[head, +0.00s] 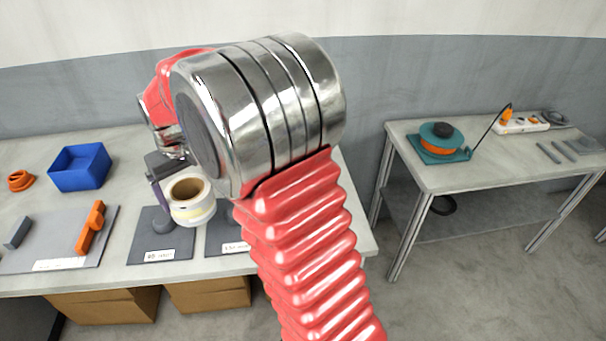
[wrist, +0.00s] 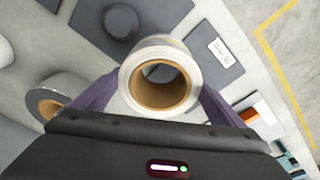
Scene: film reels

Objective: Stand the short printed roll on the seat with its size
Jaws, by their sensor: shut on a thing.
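The roll (head: 194,211), whitish with a pale yellow band and a brown core, is in my gripper (head: 172,190), above the table's front part. In the wrist view the roll (wrist: 158,103) sits between the two purple fingers, its open end facing the camera. My gripper is shut on it. In the head view, a dark seat plate (head: 148,243) with a round peg and a label that seems to begin with 40 lies below. A second labelled plate (head: 216,240) lies to its right, partly hidden by my arm. The wrist view shows a peg (wrist: 120,20) beyond the roll.
Another roll (wrist: 50,97), grey with a brown core, stands left of my fingers in the wrist view. A blue bin (head: 80,168), an orange ring (head: 20,180) and a grey board (head: 50,255) with an orange piece are at left. A second table (head: 460,180) stands at right.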

